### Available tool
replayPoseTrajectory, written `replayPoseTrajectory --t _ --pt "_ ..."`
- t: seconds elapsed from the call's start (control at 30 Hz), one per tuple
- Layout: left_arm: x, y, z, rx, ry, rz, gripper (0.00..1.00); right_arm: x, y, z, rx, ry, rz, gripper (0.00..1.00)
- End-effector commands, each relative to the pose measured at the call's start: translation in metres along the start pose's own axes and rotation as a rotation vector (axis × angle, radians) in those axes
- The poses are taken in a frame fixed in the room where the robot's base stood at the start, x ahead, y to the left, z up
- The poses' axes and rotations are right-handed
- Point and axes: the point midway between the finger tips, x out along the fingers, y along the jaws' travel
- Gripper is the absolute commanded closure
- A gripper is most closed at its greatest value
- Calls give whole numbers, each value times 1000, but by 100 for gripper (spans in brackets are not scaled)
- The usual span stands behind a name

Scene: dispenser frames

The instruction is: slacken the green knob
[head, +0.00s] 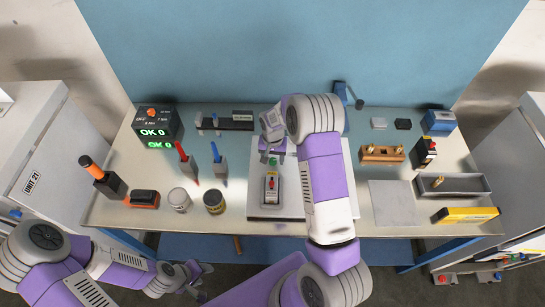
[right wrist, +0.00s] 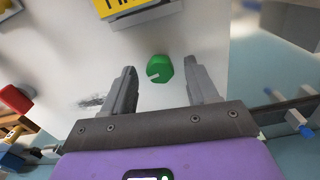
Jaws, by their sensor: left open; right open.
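The green knob (right wrist: 160,68) stands on a pale panel in the right wrist view, with a white mark on its face pointing to the lower left. In the head view the knob (head: 272,161) shows small near the top of the white board (head: 258,210). My right gripper (right wrist: 161,78) is open, one finger on each side of the knob, with a visible gap on both sides. In the head view my right gripper (head: 271,149) is at the knob, partly hidden by my own arm. My left gripper (head: 196,277) is open and empty, low in front of the table's front edge.
A grey device with a red button (head: 271,188) sits on the board below the knob. Two round tins (head: 179,200) and (head: 214,201) stand left of the board. A grey sheet (head: 393,203) and a grey tray (head: 455,195) lie to the right.

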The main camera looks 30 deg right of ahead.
Motion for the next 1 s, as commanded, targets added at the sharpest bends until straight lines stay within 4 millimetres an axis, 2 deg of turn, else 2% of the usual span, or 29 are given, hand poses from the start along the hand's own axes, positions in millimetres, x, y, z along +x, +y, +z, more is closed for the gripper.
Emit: replayPoseTrajectory --t 0.27,0.37,0.6,0.67,1.0 --pt "0 0 0 0 -1 0 52 3 0 0 0 1 -1 42" --pt "0 0 0 0 -1 0 52 3 0 0 0 1 -1 54" --pt "0 0 0 0 -1 0 52 2 0 0 0 0 0 90" --pt "0 0 0 0 -1 0 52 2 0 0 0 0 0 98" --pt "4 -1 0 0 0 0 52 3 -1 0 57 1 0 98"
